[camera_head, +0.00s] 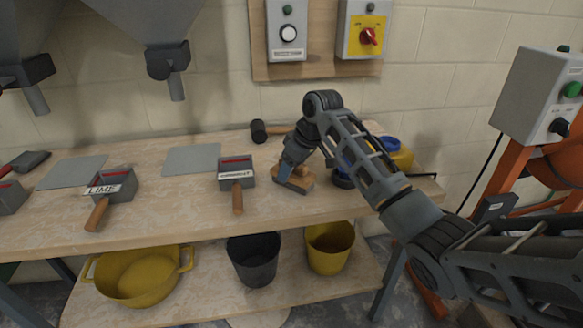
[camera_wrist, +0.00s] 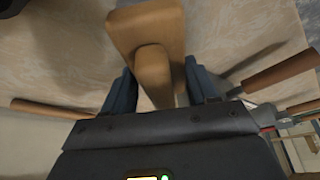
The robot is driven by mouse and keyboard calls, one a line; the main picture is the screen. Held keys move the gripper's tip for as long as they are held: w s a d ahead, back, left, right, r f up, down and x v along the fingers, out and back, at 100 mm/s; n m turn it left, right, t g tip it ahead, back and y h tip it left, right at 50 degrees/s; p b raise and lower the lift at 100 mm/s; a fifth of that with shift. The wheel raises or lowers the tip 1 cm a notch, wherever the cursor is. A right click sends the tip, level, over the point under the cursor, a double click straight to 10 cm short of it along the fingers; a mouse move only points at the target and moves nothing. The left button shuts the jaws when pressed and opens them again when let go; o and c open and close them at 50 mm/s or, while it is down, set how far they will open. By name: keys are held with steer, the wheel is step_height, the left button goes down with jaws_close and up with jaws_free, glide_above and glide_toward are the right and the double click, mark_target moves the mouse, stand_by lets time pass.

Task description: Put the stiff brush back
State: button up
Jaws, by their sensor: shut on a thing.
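The stiff brush (camera_head: 294,180) is a wooden block with a raised wooden grip, at the right part of the workbench in the head view. My gripper (camera_head: 291,165) comes down over it from above. In the wrist view the brush (camera_wrist: 146,28) sits between the two dark blue fingers (camera_wrist: 158,80), which are shut on its grip. The brush is at or very close to the bench top; I cannot tell whether it touches. Its bristles are hidden.
Left of the brush are a mallet (camera_head: 259,131), a scoop labelled cement (camera_head: 237,172) and a scoop labelled LIME (camera_head: 112,186). Behind my arm stands a yellow container (camera_head: 400,157) with blue parts. Grey mats (camera_head: 191,159) lie on the bench; buckets (camera_head: 330,247) stand below.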

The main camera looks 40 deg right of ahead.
steer(key=o, duration=1.1)
steer(key=shift+f, duration=0.15)
steer(key=v, duration=1.2)
steer(key=shift+w, duration=0.1)
